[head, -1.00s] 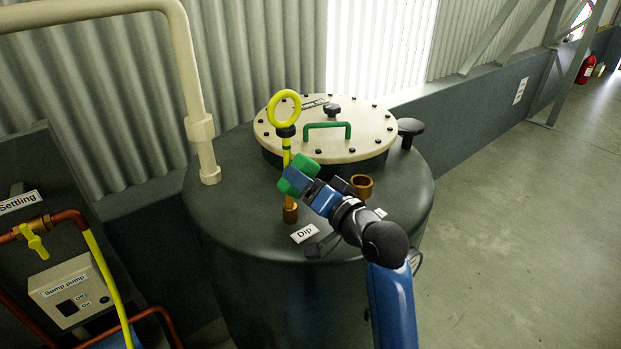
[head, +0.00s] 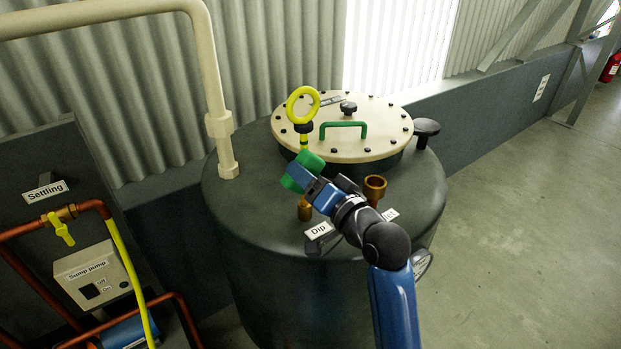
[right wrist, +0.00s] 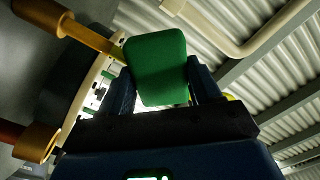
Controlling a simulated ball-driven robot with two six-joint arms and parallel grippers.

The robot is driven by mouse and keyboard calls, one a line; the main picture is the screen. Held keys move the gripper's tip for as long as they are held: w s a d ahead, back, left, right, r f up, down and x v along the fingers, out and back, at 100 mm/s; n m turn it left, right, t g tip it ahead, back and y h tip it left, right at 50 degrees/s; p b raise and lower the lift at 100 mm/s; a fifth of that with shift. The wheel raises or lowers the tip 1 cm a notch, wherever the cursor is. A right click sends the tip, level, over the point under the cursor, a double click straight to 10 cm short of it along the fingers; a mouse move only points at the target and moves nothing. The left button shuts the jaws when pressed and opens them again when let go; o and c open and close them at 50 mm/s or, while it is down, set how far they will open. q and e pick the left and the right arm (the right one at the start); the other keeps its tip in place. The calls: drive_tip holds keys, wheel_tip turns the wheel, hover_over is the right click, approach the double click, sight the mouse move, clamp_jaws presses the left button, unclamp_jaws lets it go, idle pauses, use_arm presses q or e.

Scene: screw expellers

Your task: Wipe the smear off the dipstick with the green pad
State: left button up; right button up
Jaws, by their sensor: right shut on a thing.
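The dipstick has a yellow ring handle (head: 303,105) and stands upright in the brown Dip socket (head: 305,209) on the dark tank. My right gripper (head: 309,181) is shut on the green pad (head: 297,174), which covers part of the dipstick's stem. In the right wrist view the pad (right wrist: 157,67) sits between the two fingers. There the stem (right wrist: 92,39) runs from the socket (right wrist: 42,15) to the pad's left edge, orange-brown low down and yellower near the pad. I cannot tell whether pad and stem touch. My left gripper is not in view.
A second, open brown socket (head: 375,188) stands right of my gripper. Behind is the cream bolted lid (head: 385,120) with a green handle (head: 343,127). A cream pipe (head: 215,90) and the sump pump box (head: 95,275) are at left. Open floor lies right.

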drive_tip(key=shift+w+d, duration=0.5)
drive_tip(key=shift+d, duration=0.25)
drive_tip(key=shift+w+d, duration=0.7)
drive_tip(key=shift+d, duration=0.25)
drive_tip(key=shift+s, duration=0.2)
approach(323, 170)
drive_tip(key=shift+x, duration=1.6)
drive_tip(key=shift+p, duration=0.3)
drive_tip(key=v, duration=0.3)
